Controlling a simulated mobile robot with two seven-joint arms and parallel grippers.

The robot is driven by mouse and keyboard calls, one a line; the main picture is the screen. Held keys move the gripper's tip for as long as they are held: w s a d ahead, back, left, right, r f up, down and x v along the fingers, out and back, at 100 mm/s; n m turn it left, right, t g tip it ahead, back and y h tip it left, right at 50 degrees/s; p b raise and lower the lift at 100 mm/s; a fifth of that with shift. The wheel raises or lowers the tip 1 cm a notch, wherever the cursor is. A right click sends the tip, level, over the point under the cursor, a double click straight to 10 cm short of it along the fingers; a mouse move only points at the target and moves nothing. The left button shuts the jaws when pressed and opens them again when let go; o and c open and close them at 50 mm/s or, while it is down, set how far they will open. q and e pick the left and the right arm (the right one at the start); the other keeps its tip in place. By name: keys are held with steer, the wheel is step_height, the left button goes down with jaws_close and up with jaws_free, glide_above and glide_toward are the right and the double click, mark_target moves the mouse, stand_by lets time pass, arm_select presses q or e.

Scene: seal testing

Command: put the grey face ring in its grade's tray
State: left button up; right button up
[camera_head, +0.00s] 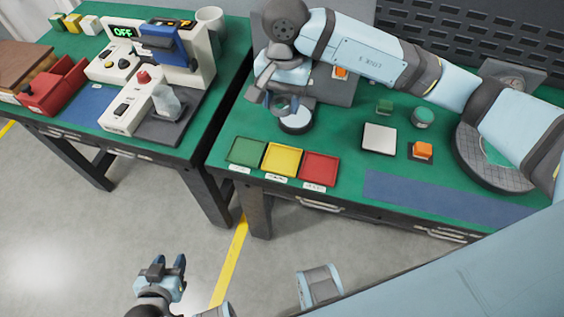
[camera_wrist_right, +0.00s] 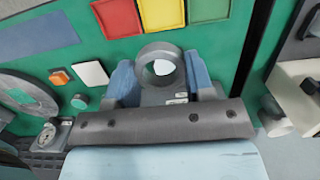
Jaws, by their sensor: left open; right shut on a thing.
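The grey face ring (camera_wrist_right: 150,53) sits between the blue fingers of my right gripper (camera_wrist_right: 159,66) in the right wrist view. In the head view my right gripper (camera_head: 281,101) is shut on it, above a round white-topped piece (camera_head: 297,120); whether they touch I cannot tell. The green tray (camera_head: 246,151), yellow tray (camera_head: 282,159) and red tray (camera_head: 320,167) lie side by side at the bench's front edge, all empty. Their labels are too small to read. My left gripper (camera_head: 169,266) is open and empty over the floor, away from the benches.
A white pad (camera_head: 380,138), an orange button (camera_head: 422,150) and a green button (camera_head: 423,117) are right of the gripper. A round grey plate (camera_head: 490,172) stands further right. The left bench holds a tester with an "OFF" display (camera_head: 124,33) and a red bin (camera_head: 55,88).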

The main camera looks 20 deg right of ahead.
glide_above(282, 161)
steer(key=f, duration=1.4)
steer(key=shift+w+d+f+p, duration=0.1)
steer(key=shift+w+f+p, duration=0.1)
steer(key=shift+f+p, duration=0.2)
step_height(282, 161, down, 4)
steer(key=shift+f, duration=0.2)
steer(key=shift+f, duration=0.2)
steer(key=o, duration=0.7)
